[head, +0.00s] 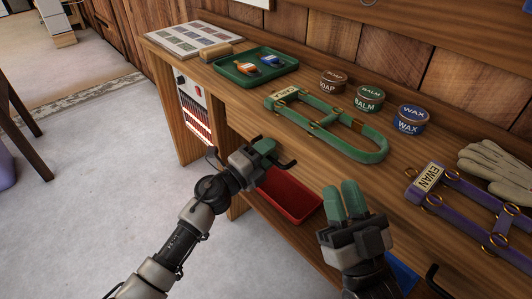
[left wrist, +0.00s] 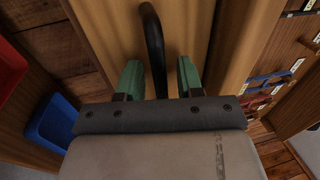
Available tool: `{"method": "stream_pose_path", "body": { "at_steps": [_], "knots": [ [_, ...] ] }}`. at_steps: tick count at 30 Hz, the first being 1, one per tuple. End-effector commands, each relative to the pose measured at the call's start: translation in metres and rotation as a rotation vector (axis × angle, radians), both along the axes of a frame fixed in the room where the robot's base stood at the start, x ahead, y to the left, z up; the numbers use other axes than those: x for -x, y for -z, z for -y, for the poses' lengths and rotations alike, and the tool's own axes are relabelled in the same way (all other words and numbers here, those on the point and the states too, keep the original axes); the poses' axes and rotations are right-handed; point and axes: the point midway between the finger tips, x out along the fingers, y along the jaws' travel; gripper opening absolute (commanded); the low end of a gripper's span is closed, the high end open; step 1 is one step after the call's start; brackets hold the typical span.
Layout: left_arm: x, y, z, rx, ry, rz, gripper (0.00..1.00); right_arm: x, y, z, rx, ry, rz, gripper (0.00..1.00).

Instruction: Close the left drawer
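The left drawer shows as a wooden front (left wrist: 100,35) in the left wrist view, with a curved black handle (left wrist: 155,45). The handle also shows in the head view (head: 288,164). My left gripper (left wrist: 159,80) is open, with its green fingers on either side of the handle and gaps visible. In the head view my left gripper (head: 266,150) is at the bench's front edge and hides most of the drawer, so I cannot tell how far out it is. My right gripper (head: 344,200) is empty in front of the bench, its fingers slightly apart.
The wooden bench (head: 235,85) carries a green tray (head: 235,75), several tins (head: 369,98), a green halter (head: 340,137), a purple halter (head: 460,195) and gloves (head: 497,165). A red bin (head: 290,197) and a blue bin (left wrist: 50,120) are below.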

Motion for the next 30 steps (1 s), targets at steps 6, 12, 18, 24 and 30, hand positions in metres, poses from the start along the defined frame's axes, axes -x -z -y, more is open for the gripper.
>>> {"method": "stream_pose_path", "body": {
  "at_steps": [6, 12, 18, 24, 30],
  "knots": [
    [0.001, 0.001, 0.0, 0.0, 0.001, -0.001, 0.38, -0.001, -0.001, 0.0, 0.0, 0.0, 0.005, 0.23],
    [0.006, 0.003, -0.008, -0.001, 0.001, -0.004, 0.38, -0.003, 0.001, 0.0, 0.01, 0.001, -0.036, 0.23],
    [0.026, 0.009, -0.036, -0.003, 0.0, -0.005, 0.38, -0.014, 0.019, 0.0, 0.058, 0.01, -0.205, 0.23],
    [0.049, 0.016, -0.066, -0.001, 0.002, -0.003, 0.38, -0.02, 0.036, 0.002, 0.097, 0.018, -0.342, 0.23],
    [0.061, 0.02, -0.083, -0.001, 0.001, -0.003, 0.38, -0.022, 0.044, 0.002, 0.111, 0.022, -0.396, 0.23]
  ]
}}
